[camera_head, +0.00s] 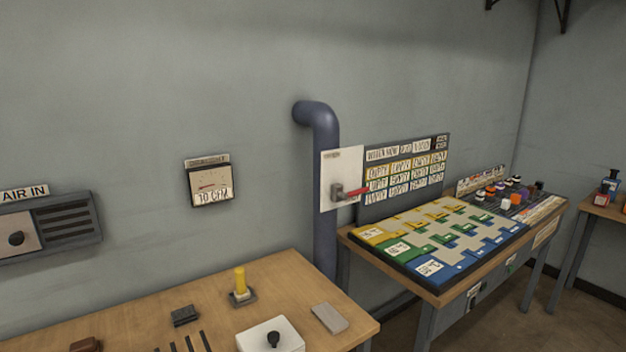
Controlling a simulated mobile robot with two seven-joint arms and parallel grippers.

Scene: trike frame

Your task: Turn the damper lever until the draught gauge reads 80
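A red-handled lever (357,191) sticks out to the right from a grey pivot on a white plate (342,165) beside the blue pipe. The plate's small label is too small to read, so I take this as the damper lever by its look. A square wall gauge (209,181) hangs left of the pipe. Its lower face seems to read "10 CFM", and the label above it is not clearly readable. Neither of my grippers is in view, and nothing touches the lever or the gauge.
A blue pipe (324,225) runs down the wall behind the tables. A wooden bench (205,298) in front holds a yellow cylinder, a white box with a black knob and small blocks. A table with a coloured board (395,236) stands right. An "AIR IN" vent (66,222) is at left.

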